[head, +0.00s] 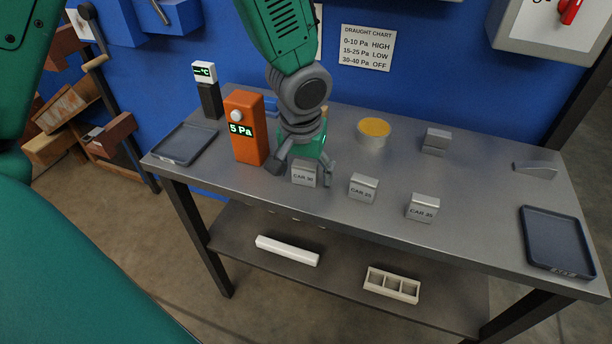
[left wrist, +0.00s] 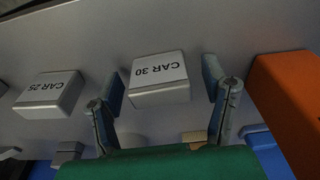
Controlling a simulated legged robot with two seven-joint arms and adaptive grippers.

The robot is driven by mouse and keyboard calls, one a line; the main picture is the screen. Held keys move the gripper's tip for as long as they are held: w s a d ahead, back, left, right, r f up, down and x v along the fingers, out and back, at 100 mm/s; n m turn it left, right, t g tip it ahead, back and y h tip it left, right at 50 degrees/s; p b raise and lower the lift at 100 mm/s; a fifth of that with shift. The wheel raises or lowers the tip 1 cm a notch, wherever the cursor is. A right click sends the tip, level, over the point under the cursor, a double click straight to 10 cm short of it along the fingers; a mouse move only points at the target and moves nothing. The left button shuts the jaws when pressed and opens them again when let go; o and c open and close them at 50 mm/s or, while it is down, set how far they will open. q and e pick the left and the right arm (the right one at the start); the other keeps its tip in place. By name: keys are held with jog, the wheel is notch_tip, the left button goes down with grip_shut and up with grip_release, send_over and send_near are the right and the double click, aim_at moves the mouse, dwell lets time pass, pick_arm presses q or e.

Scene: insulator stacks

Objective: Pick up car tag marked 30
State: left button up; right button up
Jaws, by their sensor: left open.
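The tag marked CAR 30 (head: 304,174) is a small grey block with a white label, standing on the metal table. In the left wrist view it (left wrist: 158,78) shows upside down between the spread fingers. My left gripper (head: 301,171) is open, with one finger on each side of this tag; I cannot tell whether either finger touches it. In the left wrist view the fingertips (left wrist: 164,80) stand apart with a gap to the tag. A tag marked CAR 25 (left wrist: 48,92) stands beside it, and in the head view it (head: 363,188) is to the right. My right gripper is not in view.
An orange meter reading 5 Pa (head: 246,130) stands close left of my gripper. The CAR 35 tag (head: 422,208) is farther right. A yellow-topped tin (head: 373,133) stands behind. Dark trays lie at the left (head: 160,151) and right (head: 530,258) ends of the table.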

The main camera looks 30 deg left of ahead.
pick_arm(q)
jog(key=c, duration=1.3)
